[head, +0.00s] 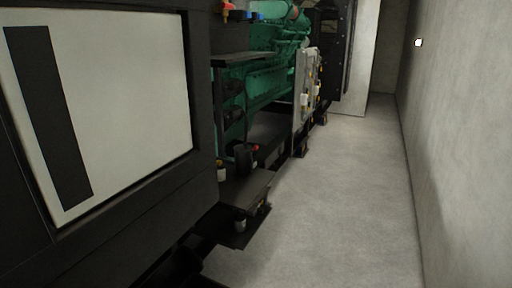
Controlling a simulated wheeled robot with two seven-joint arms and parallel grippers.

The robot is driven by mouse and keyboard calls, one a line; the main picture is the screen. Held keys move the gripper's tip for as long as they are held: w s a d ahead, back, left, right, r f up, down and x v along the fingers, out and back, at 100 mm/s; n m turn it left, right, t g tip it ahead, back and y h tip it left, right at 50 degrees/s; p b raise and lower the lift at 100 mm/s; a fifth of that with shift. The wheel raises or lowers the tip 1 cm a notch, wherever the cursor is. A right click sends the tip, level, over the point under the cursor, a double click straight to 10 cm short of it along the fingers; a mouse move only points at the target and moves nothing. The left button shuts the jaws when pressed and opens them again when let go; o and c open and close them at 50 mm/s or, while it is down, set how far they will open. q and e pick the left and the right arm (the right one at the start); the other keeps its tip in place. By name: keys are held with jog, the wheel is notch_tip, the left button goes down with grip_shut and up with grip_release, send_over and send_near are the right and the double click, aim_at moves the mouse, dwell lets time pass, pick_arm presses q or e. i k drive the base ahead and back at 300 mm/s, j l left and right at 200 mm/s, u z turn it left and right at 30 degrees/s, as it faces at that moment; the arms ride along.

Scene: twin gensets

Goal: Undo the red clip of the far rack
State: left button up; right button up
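Neither of my grippers is in the head view. A rack-like grey upright panel (305,85) stands farther down the aisle, beside the green engine (262,85). It carries several small pale and yellow parts, too small to tell apart. I cannot make out a red clip on it. Nearer, a small red part (227,8) shows at the top edge, above a dark shelf (245,58), with blue parts beside it. Another small red spot (256,148) shows beside a dark cylinder (243,157) low down. I cannot tell whether either red part is a clip.
A large dark cabinet (120,235) with a white panel (120,95) fills the left. A low dark step (245,190) juts out into the aisle. The concrete floor (340,200) is clear along the right wall (460,150). A pale upright panel (360,60) stands at the far end.

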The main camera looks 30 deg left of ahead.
aim_at(255, 146)
jog(key=u, duration=0.7)
jog(key=i+l+u, duration=0.2)
jog(key=u, duration=0.2)
jog(key=i+l+u, duration=0.55)
jog(key=u, duration=0.2)
jog(key=i+l+u, duration=0.1)
jog(key=l+u, duration=0.25)
jog(key=i+l, duration=0.1)
jog(key=l, duration=0.2)
jog(key=i+l, duration=0.1)
jog(key=l, duration=0.25)
jog(key=i+l, duration=0.1)
jog(key=l, duration=0.2)
jog(key=u, duration=0.05)
